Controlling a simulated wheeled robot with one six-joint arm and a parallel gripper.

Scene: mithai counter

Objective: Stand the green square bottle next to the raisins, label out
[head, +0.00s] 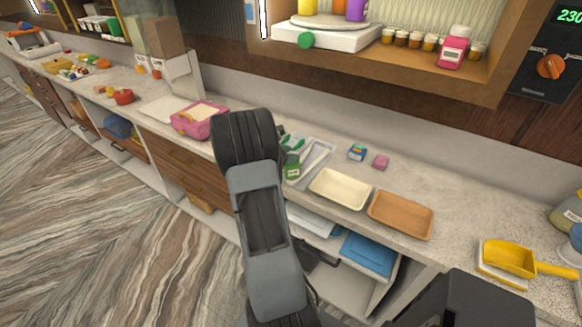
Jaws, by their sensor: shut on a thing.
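A small green bottle (292,166) with a pale label and a dark top shows just right of my arm, at the left edge of a grey tray on the counter. I cannot tell whether it is the square one or whether it is held. Several small jars with brown and amber contents (401,39) stand in a row on the wall shelf; I cannot tell which holds raisins. My arm rises through the middle of the view, and its dark wrist hides the counter behind it. My gripper's jaws are hidden behind it.
A pink bottle (453,47) stands at the row's right; a white scale (327,36) is left. On the counter are a grey tray (325,147), cream tray (340,188), orange tray (401,214), pink box (199,121) and yellow scoop (509,257).

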